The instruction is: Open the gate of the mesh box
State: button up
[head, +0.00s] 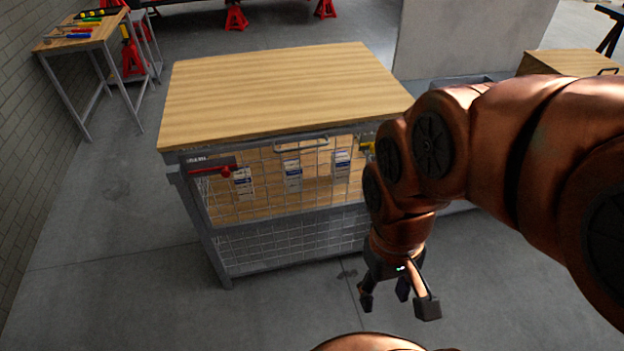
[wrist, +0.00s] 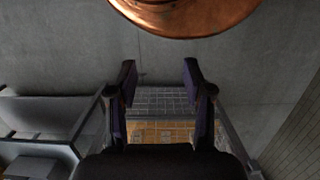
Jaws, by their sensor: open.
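The mesh box (head: 212,232) has a grey frame and a wooden top. Its upper front gate (head: 265,178) is a wire mesh panel that looks upright and shut, with a bar handle (head: 301,146) near its top edge. A red latch part (head: 226,171) is at the upper left and a yellow part (head: 367,147) at the upper right, partly beside my arm. My gripper (head: 396,302) is open and empty, pointing down, in front of the box's right side and apart from it. In the wrist view my gripper (wrist: 160,85) shows two spread fingers, with mesh (wrist: 165,100) beyond them.
Several small white-and-blue boxes (head: 292,175) stand behind the gate. A tool table (head: 84,42) is at the back left, and a wooden-topped unit (head: 565,64) at the back right. The grey floor (head: 120,280) in front and to the left is clear.

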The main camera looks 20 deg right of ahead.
aim_at(183, 156)
jog(key=k, duration=0.5)
jog(key=u, duration=1.9)
jog(key=i, duration=1)
jog(key=z, duration=1.3)
